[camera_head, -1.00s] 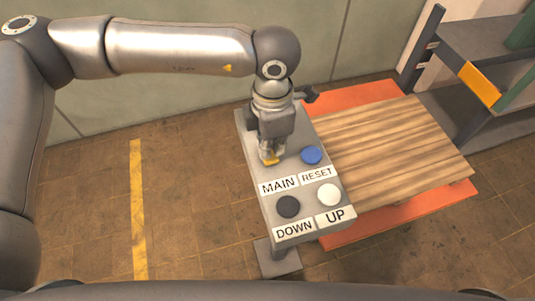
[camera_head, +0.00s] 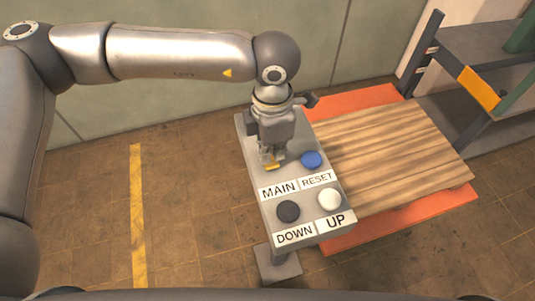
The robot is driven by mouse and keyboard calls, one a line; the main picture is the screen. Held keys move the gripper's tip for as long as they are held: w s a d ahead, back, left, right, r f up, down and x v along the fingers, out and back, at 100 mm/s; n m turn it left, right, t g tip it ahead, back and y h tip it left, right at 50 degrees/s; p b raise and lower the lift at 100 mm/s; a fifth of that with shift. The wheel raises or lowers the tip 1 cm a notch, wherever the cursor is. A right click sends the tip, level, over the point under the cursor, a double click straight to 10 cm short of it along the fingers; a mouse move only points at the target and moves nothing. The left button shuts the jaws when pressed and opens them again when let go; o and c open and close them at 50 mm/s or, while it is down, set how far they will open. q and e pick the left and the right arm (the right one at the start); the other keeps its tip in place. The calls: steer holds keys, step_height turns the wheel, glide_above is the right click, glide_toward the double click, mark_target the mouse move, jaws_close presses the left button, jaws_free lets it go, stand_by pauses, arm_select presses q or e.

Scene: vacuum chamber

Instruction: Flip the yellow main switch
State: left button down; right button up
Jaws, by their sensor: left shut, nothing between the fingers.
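The grey control panel (camera_head: 310,228) stands in the middle of the view on a post. The yellow main switch (camera_head: 271,166) is above the MAIN label (camera_head: 278,189) and is mostly hidden by my gripper. My left gripper (camera_head: 269,163) points down at the switch, its fingers shut with nothing between them. The fingertips are at or just over the switch; I cannot tell whether they touch it. The switch's position cannot be made out. My right gripper is not in view.
The panel also carries a blue RESET button (camera_head: 311,159), a white UP button (camera_head: 329,199) and a black DOWN button (camera_head: 288,211). A wooden platform (camera_head: 395,150) on an orange base (camera_head: 400,224) lies behind right. A grey rack (camera_head: 480,60) stands at the far right. Floor at left is clear.

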mark_target(271, 164)
arm_select(q)
steer(key=shift+f+b, duration=0.45)
steer(key=shift+b, duration=0.1)
stand_by(0.5)
steer(key=shift+f+b, duration=0.95)
steer(key=shift+b, duration=0.1)
stand_by(0.4)
steer(key=shift+r, duration=0.2)
steer(key=shift+r+p, duration=1)
steer(key=shift+r, duration=2.4)
